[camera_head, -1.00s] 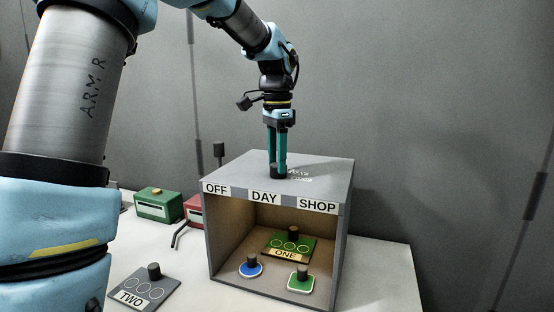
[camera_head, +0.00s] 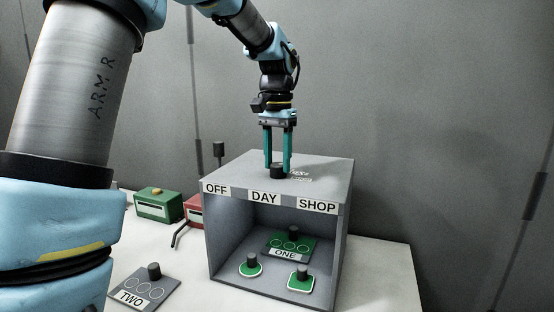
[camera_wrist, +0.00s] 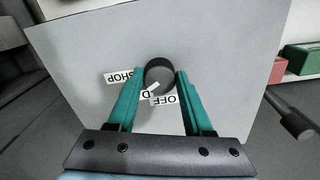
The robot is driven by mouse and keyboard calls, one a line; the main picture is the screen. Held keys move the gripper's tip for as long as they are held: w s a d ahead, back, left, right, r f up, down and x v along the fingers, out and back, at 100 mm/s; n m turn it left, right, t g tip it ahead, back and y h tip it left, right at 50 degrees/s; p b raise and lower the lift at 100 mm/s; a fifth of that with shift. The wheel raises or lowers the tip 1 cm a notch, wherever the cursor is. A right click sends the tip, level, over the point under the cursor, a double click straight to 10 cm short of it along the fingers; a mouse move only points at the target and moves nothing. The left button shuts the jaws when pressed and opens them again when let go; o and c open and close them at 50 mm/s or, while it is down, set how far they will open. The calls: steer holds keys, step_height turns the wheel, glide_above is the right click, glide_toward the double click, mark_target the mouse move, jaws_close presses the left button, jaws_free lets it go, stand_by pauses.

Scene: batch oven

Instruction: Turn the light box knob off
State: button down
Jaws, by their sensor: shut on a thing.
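The light box (camera_head: 345,215) is a grey, open-fronted box on the table, with front labels OFF (camera_head: 216,188), DAY (camera_head: 264,197) and SHOP (camera_head: 317,205). Its inside looks neutral grey. The dark round knob (camera_head: 277,172) stands on the box top. My gripper (camera_head: 278,167) points straight down from above, with its teal fingers on either side of the knob and shut on it. In the wrist view the knob (camera_wrist: 159,73) sits between the fingertips, beside top labels reading SHOP and OFF and a partly hidden one starting with D. I cannot tell its exact setting.
Inside the box are a green plate marked ONE (camera_head: 289,243), a round green piece (camera_head: 251,269) and a square green piece (camera_head: 301,281). A grey plate marked TWO (camera_head: 147,290) lies at front left. Green (camera_head: 158,206) and red (camera_head: 195,209) boxes stand behind it.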

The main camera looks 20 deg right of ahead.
mark_target(279, 165)
steer(key=n, duration=0.5)
steer(key=shift+d+n, duration=0.1)
steer(key=shift+n, duration=0.2)
steer(key=n, duration=0.5)
steer(key=shift+d+n+p, duration=0.1)
steer(key=shift+n+p, duration=0.25)
steer(key=shift+n, duration=0.35)
steer(key=shift+c, duration=1.5)
jaws_free()
step_height(279, 165, up, 11)
steer(key=b, duration=0.2)
steer(key=shift+b, duration=0.3)
steer(key=shift+s+f, duration=0.1)
